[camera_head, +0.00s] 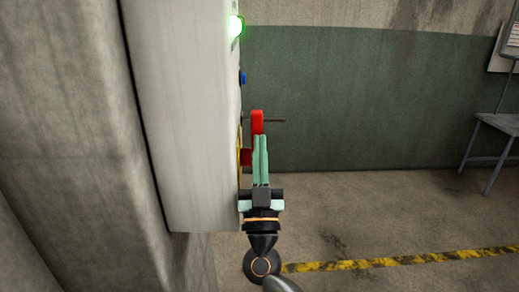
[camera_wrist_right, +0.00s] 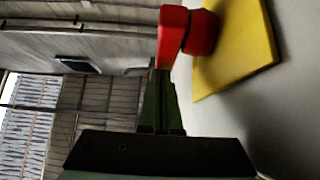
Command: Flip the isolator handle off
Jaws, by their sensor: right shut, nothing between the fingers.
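The red isolator handle (camera_head: 257,122) stands out from the right face of a pale cabinet (camera_head: 190,110) in the head view. In the right wrist view the handle (camera_wrist_right: 172,38) juts from a yellow plate (camera_wrist_right: 237,50) fixed to the cabinet. My right gripper (camera_head: 261,140) is shut, with its green fingers together and nothing between them. Its fingertips are right at the red handle, seeming to touch its end; the exact contact is hard to tell. It also shows in the right wrist view (camera_wrist_right: 160,75). My left gripper is not in view.
A lit green lamp (camera_head: 236,26) and a blue button (camera_head: 242,78) sit higher on the cabinet's face. A grey table (camera_head: 497,125) stands far right. The floor right of the cabinet is open, with a yellow-black stripe (camera_head: 400,261).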

